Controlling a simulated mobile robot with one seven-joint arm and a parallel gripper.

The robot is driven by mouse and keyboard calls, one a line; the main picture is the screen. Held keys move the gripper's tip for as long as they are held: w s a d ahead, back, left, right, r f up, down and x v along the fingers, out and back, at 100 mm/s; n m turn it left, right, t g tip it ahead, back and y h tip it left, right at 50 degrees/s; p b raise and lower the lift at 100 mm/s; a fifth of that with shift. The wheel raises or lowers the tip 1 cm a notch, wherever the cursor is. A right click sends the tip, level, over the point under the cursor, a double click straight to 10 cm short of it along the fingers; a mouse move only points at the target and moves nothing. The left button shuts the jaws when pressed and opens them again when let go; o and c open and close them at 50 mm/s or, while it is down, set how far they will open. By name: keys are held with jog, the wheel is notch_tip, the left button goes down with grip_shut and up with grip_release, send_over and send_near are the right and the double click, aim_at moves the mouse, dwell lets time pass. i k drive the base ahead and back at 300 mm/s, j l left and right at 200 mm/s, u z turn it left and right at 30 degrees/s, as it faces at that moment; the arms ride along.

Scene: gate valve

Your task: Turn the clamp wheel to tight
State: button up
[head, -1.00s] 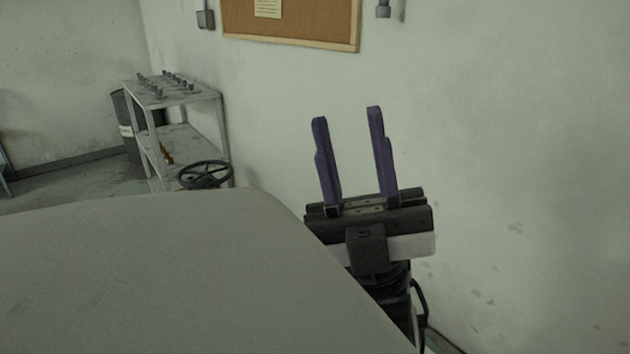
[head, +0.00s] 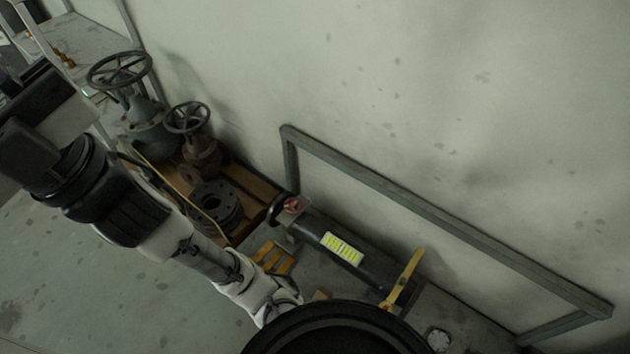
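My arm reaches from the bottom middle to the upper left. The dark body of my gripper (head: 42,112) is at the left edge, well away from the red wheel. Its fingers do not show, so its opening is hidden.
Two valves with dark handwheels, one large (head: 118,70) and one smaller (head: 187,118), stand beyond my arm with a dark flange (head: 215,203) on a wooden pallet (head: 252,186). A grey metal rail (head: 430,210) runs along the wall. Floor at lower left is clear.

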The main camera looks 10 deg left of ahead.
aim_at(293, 210)
jog(key=u, duration=0.5)
jog(key=i+j, duration=0.2)
jog(key=j, duration=0.15)
jog(key=i+j+z, duration=0.2)
jog(key=i+j, duration=0.15)
jog(key=j, duration=0.3)
jog(key=i+j, duration=0.15)
jog(key=j, duration=0.2)
